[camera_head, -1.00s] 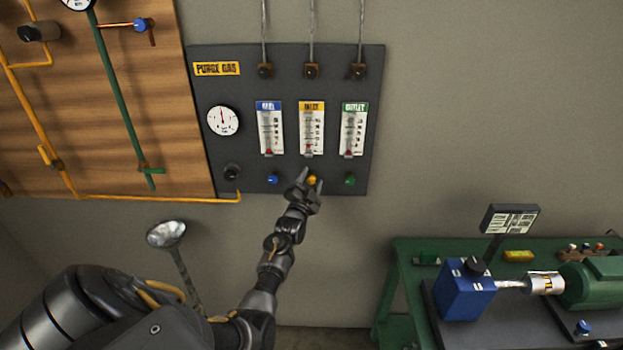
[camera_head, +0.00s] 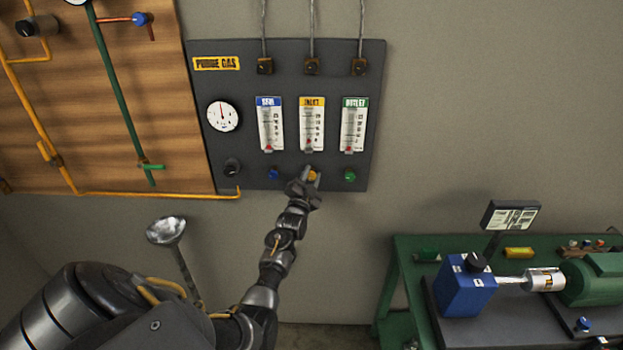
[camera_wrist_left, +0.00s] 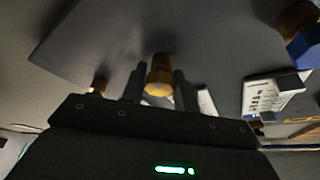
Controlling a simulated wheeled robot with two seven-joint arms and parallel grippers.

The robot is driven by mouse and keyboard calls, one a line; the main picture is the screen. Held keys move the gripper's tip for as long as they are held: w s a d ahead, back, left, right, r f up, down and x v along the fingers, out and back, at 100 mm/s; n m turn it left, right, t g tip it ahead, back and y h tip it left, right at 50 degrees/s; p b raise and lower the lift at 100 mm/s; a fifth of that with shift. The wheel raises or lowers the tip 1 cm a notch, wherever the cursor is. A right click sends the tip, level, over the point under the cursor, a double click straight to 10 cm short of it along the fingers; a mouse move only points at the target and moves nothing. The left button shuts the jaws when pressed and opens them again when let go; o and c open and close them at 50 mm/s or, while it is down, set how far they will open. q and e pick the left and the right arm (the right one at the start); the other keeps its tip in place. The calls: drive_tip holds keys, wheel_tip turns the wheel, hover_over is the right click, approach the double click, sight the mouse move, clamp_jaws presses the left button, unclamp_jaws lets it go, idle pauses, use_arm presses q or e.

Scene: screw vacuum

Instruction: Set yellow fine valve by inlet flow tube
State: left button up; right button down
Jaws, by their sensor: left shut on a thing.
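The yellow fine valve (camera_head: 312,175) is a small knob below the yellow-headed inlet flow tube (camera_head: 311,125) on the dark purge gas panel. My left gripper (camera_head: 312,178) is at this valve, with a finger on either side of it. In the left wrist view the valve (camera_wrist_left: 160,76) stands between the two fingers of my left gripper (camera_wrist_left: 158,84), which is shut on it. The red float (camera_head: 309,142) in the inlet tube sits low in the scale. My right gripper is not in view.
A blue knob (camera_head: 273,174) and a green knob (camera_head: 350,175) flank the yellow valve closely. A round gauge (camera_head: 223,116) and a black knob (camera_head: 232,167) are at the panel's left. A green bench (camera_head: 402,262) with a blue pump (camera_head: 465,285) stands at lower right.

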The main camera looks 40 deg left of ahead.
use_arm(q)
drive_tip(key=n+y+b, duration=0.1)
drive_tip(key=n, duration=0.1)
drive_tip(key=n+y+b, duration=0.1)
drive_tip(key=n+b, duration=0.1)
drive_tip(key=n+y+b, duration=0.1)
drive_tip(key=n, duration=0.1)
drive_tip(key=shift+d+f+n+b, duration=0.15)
drive_tip(key=shift+f+n+b, duration=0.15)
drive_tip(key=shift+f+b, duration=0.1)
drive_tip(key=n+g+y+b, duration=0.1)
drive_tip(key=n, duration=0.1)
drive_tip(key=n+y+b, duration=0.1)
drive_tip(key=n, duration=0.2)
drive_tip(key=shift+r+g+b, duration=0.1)
drive_tip(key=shift+g+b, duration=0.2)
drive_tip(key=shift+g, duration=0.1)
drive_tip(key=shift+r+n+g+y+b, duration=0.1)
drive_tip(key=shift+n+g+y+b, duration=0.3)
drive_tip(key=shift+n, duration=0.65)
drive_tip(key=shift+r+n+g+y+b, duration=0.1)
drive_tip(key=shift+n+g+y+b, duration=0.1)
drive_tip(key=shift+n+y+b, duration=0.6)
drive_tip(key=shift+n, duration=0.45)
drive_tip(key=o, duration=1)
